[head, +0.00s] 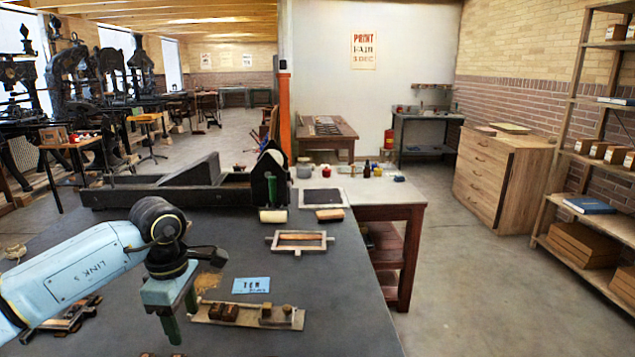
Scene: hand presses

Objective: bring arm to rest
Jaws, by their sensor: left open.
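My left arm (75,280) comes in from the left over the dark table (330,315). My left gripper (182,318) points down with its two green fingers apart and nothing between them. It is just left of a wooden tray (290,319) holding small brown blocks. I cannot tell how far the fingertips are above the table. My right gripper is not in view.
A blue printed card (251,285) lies behind the tray. A wooden frame (300,241) and a cream roller (273,216) lie farther back, near a long dark press (150,190). The table's right front is clear.

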